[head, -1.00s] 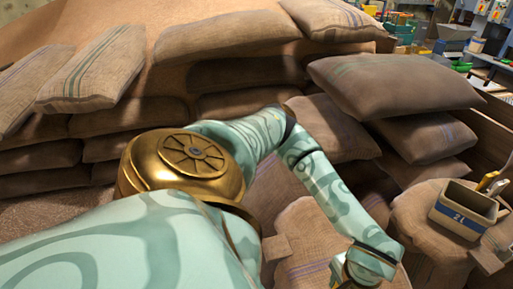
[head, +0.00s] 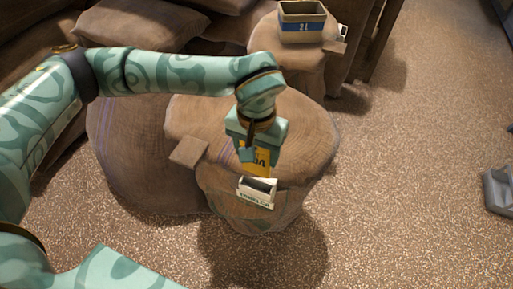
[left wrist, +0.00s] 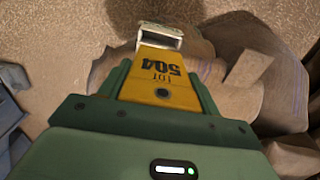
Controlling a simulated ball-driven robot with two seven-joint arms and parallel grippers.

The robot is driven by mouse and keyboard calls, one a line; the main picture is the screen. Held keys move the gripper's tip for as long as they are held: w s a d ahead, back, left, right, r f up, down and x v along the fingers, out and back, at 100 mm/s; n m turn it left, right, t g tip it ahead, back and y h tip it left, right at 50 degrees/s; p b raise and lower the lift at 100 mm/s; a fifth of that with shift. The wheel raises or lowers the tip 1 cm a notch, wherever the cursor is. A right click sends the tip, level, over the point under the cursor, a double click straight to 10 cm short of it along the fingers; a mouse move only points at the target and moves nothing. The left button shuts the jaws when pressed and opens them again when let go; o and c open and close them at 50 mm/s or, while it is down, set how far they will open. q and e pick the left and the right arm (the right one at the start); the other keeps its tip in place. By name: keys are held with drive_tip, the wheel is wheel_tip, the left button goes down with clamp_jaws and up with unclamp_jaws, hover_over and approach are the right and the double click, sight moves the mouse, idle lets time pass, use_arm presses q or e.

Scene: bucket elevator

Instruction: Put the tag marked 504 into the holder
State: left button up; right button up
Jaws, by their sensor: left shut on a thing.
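My left gripper (head: 250,148) is shut on the yellow tag (head: 258,160), which hangs below it. In the left wrist view the tag (left wrist: 160,82) shows 504 upside down and a dark hole. The small white holder (head: 257,201), with dark lettering on its front, is at the front of a round sack. It also shows in the left wrist view (left wrist: 160,30), at the tag's far end. The tag's lower end is right at the holder's open top; I cannot tell whether it is inside. My right gripper is not in view.
The bulging sack (head: 300,140) stands under the gripper, with a flat brown piece (head: 189,152) at its left. Speckled floor lies open to the right, with a grey object (head: 498,190) at the edge.

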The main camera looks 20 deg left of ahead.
sight(257, 174)
use_arm(q)
wheel_tip(257, 174, down, 5)
drive_tip(key=b, duration=0.2)
drive_tip(key=shift+r+b, duration=0.1)
drive_tip(key=shift+b, duration=0.3)
drive_tip(key=shift+f, duration=0.4)
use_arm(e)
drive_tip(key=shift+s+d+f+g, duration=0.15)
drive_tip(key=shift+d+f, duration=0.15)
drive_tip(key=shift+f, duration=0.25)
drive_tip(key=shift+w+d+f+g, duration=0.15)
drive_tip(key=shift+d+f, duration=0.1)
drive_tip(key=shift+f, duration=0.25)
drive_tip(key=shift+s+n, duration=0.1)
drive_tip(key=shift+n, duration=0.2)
use_arm(q)
drive_tip(key=shift+r+p, duration=0.1)
drive_tip(key=shift+p, duration=0.25)
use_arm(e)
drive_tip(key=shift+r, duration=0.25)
use_arm(q)
drive_tip(key=shift+f, duration=0.2)
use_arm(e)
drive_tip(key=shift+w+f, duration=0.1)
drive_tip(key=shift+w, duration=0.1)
